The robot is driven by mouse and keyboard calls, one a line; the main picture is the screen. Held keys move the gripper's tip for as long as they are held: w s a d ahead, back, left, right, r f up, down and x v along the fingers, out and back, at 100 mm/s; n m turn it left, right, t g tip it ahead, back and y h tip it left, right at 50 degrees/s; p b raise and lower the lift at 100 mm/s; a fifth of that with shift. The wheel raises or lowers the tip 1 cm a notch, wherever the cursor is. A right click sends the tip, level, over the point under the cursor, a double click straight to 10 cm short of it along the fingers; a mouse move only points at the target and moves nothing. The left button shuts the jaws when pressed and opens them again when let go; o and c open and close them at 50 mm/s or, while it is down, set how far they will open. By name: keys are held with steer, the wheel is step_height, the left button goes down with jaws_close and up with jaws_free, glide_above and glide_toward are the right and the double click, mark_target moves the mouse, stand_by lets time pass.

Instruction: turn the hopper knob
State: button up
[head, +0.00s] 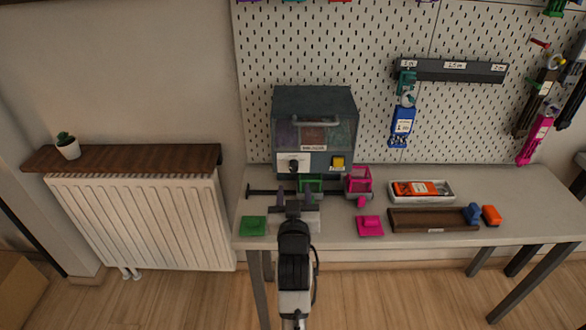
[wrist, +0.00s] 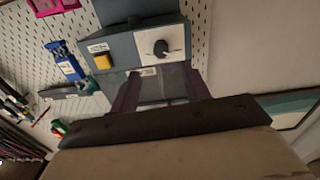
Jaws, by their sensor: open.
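The hopper (head: 314,104) is a dark grey-blue machine with a clear front window, standing on the table against the pegboard. Its dark knob (head: 293,163) sits on a white panel at the lower left of its front. In the wrist view, which is turned over, the knob (wrist: 160,48) shows on the white panel with a pale mark on it. My gripper (head: 294,197) is in front of and below the knob, open and empty. In the wrist view, the fingers of my gripper (wrist: 162,76) stand apart, with the knob beyond their tips and not touched.
A yellow button (head: 338,162) is right of the knob. A pink holder (head: 358,181) stands close by at the right, and a green frame (head: 311,185) is under the hopper. Green (head: 253,226) and pink (head: 369,227) pads lie near the table's front edge.

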mark_target(294, 169)
steer(key=w+p, duration=0.1)
steer(key=w, duration=0.7)
steer(key=shift+w+a+p, duration=0.1)
steer(key=shift+p, duration=0.3)
steer(key=c, duration=1)
steer(key=shift+m, duration=0.3)
steer(key=m+b, duration=0.1)
steer(key=m, duration=0.4)
steer(key=shift+f+b, duration=0.1)
steer(key=shift+b, duration=0.25)
steer(key=m+b, duration=0.1)
steer(key=m, duration=0.5)
